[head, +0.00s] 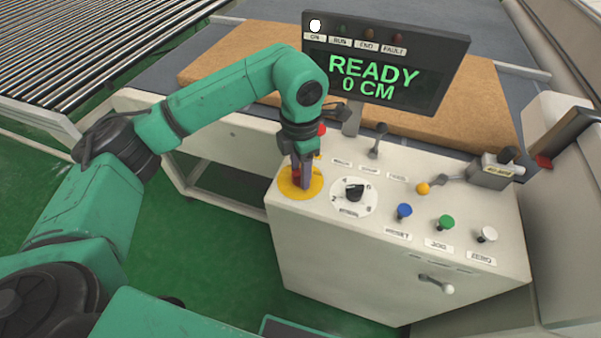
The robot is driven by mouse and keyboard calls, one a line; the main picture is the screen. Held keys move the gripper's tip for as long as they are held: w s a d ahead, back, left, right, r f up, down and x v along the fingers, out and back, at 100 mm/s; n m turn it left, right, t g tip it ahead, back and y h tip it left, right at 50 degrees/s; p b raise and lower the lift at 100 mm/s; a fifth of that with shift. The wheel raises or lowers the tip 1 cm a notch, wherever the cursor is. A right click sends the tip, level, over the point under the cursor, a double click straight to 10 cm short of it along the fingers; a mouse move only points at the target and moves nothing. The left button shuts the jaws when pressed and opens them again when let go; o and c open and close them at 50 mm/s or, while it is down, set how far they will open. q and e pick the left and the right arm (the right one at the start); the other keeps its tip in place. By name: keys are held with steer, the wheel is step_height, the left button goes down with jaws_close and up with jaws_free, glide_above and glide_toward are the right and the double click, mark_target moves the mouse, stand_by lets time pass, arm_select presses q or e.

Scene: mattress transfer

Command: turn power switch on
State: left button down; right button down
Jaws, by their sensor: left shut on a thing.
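My right gripper is not in view.
A numbered dial with a black knob (354,190) sits close to the right of the yellow plate. Blue (404,211), green (446,223) and white (487,234) buttons lie further right. A lever (377,140) stands behind. A brown mattress (225,55) lies beyond.

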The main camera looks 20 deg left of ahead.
arm_select(q)
steer(key=shift+r, duration=0.15)
stand_by(0.3)
steer(key=shift+c, duration=1.8)
jaws_free()
step_height(320, 180, up, 8)
steer(key=shift+f+b, duration=0.2)
steer(key=shift+b, duration=0.55)
step_height(320, 180, up, 7)
steer(key=p, duration=0.1)
steer(key=shift+f, duration=0.1)
